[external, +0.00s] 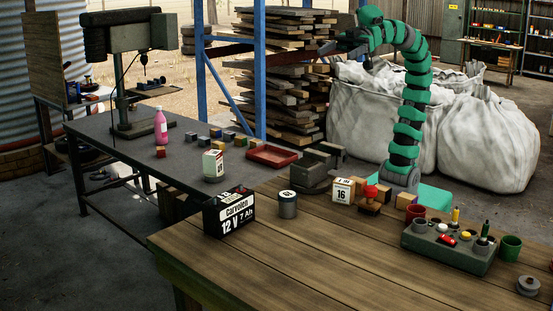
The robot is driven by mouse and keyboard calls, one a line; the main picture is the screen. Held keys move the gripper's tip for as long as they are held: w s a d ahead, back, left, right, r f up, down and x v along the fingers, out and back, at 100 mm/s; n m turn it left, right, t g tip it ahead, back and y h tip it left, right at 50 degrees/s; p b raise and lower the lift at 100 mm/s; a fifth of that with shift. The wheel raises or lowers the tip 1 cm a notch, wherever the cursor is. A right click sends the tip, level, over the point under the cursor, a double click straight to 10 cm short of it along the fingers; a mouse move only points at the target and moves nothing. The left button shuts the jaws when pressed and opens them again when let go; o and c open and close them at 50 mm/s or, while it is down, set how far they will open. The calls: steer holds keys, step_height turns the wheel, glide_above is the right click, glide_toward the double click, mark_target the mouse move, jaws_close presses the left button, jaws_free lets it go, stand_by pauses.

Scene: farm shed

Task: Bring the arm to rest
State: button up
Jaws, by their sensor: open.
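My arm (413,110) is green and black and stands behind the wooden bench. It rises, bends over at the top and reaches to the left. My gripper (328,49) is at the end of the arm, high in front of the stacked timber. It is open, and I see nothing held in it. It is well above both tables and touches nothing that I can see. Its fingers are small and dark against the boards.
The wooden bench (300,262) holds a battery (229,213), a grey tin (287,204), a number block (342,191) and a green tray (446,255). The dark table (110,150) bears a drill press (132,60), a pink bottle (161,127) and a red tray (272,155). A blue post (260,70) stands near my gripper.

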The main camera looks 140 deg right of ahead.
steer(key=shift+s+a+r+y, duration=0.3)
steer(key=shift+s+a+r, duration=0.25)
steer(key=shift+s+a, duration=0.3)
step_height(320, 180, up, 2)
steer(key=shift+p, duration=1)
